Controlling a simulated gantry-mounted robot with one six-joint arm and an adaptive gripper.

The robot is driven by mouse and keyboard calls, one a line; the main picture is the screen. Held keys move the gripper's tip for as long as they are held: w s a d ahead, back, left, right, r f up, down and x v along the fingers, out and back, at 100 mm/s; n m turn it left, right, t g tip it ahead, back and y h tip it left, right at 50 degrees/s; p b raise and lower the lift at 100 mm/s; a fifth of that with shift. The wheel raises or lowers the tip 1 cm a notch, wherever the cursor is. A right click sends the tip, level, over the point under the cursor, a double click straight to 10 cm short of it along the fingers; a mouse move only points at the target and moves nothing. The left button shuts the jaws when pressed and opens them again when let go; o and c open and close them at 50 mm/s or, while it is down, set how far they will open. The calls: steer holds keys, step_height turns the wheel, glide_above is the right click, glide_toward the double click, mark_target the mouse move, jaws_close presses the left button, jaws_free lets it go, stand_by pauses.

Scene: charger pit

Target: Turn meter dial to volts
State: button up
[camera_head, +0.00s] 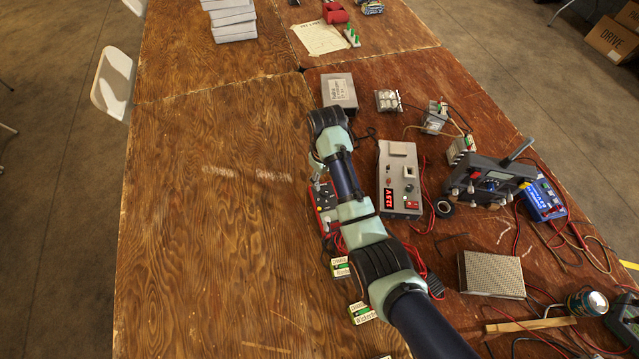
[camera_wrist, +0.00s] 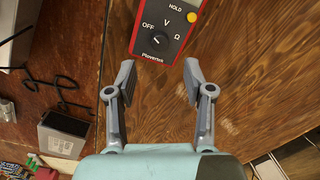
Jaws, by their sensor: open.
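The meter (camera_wrist: 172,52) is a red-edged, dark-faced unit at the top of the wrist view, cut off by the frame. Its face carries the marks OFF, V and Ω around a small black dial (camera_wrist: 157,39), with a yellow button at the upper right. The dial's white mark appears to point up and left, towards OFF. My gripper (camera_wrist: 160,72) is open and empty, its two fingers spread below the meter's lower end in that view. In the head view the meter (camera_head: 327,206) is partly hidden by my arm, with my gripper (camera_head: 318,172) beside it.
A grey powered box (camera_head: 398,165) with a red display stands right of my arm. Small green-and-white boxes (camera_head: 341,268) lie near the meter. Red leads, a metal box (camera_head: 491,273) and other devices crowd the right. The wooden table's left side is clear.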

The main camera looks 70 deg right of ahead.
mark_target(324, 192)
step_height(324, 192, down, 7)
steer(key=shift+f+b, duration=0.1)
steer(key=shift+b, duration=1.05)
jaws_close()
